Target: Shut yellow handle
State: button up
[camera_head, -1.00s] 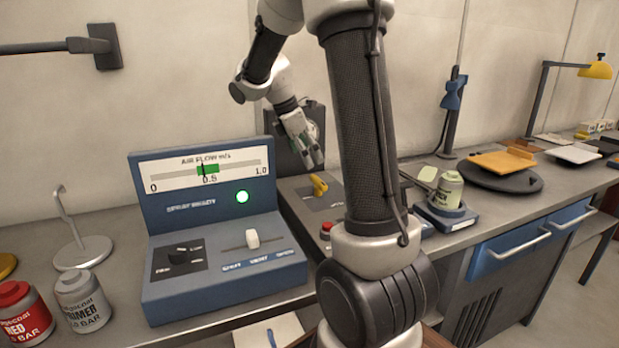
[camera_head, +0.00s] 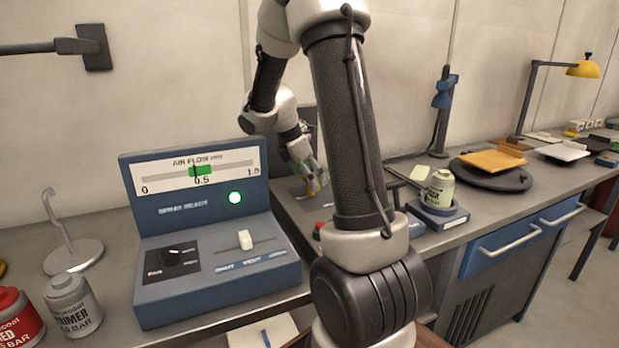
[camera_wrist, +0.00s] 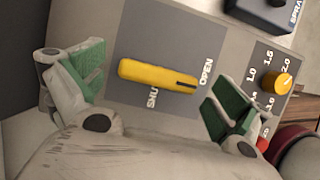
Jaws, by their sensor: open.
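The yellow handle (camera_wrist: 157,75) lies on a dark grey plate (camera_wrist: 180,35) marked OPEN and SHUT. In the wrist view its slotted end is close to the word OPEN, and the word SHUT is below its middle. My gripper (camera_wrist: 150,92) is open, with one green-padded finger to the left of the handle and one to the right. The handle is between the fingers in the picture; I see no contact. In the head view my gripper (camera_head: 310,180) is over the handle, which is mostly hidden behind it.
A yellow knob (camera_wrist: 277,84) with a number scale is right of the plate. A red button (camera_wrist: 263,145) is near the right finger. The blue air flow console (camera_head: 215,280) stands left of my arm, its green lamp lit. A jar on a blue scale (camera_head: 440,215) is to the right.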

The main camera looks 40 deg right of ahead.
jog(key=c, duration=1)
jog(key=m+g, duration=0.1)
jog(key=m, duration=0.3)
jog(key=shift+w+y, duration=0.15)
jog(key=shift+y, duration=0.15)
jog(key=m, duration=0.2)
jog(key=m+g+y, duration=0.1)
jog(key=m, duration=0.1)
jog(key=shift+d+m+g, duration=0.15)
jog(key=shift+m+g, duration=0.15)
jog(key=m+y, duration=0.1)
jog(key=m, duration=0.1)
jog(key=m+y, duration=0.1)
jog(key=m, duration=0.1)
jog(key=shift+w+d+g, duration=0.1)
jog(key=shift+g, duration=0.2)
jog(key=m+y, duration=0.1)
jog(key=m, duration=0.4)
jog(key=shift+d+y, duration=0.1)
jog(key=shift+y, duration=0.3)
jog(key=shift+r, duration=0.1)
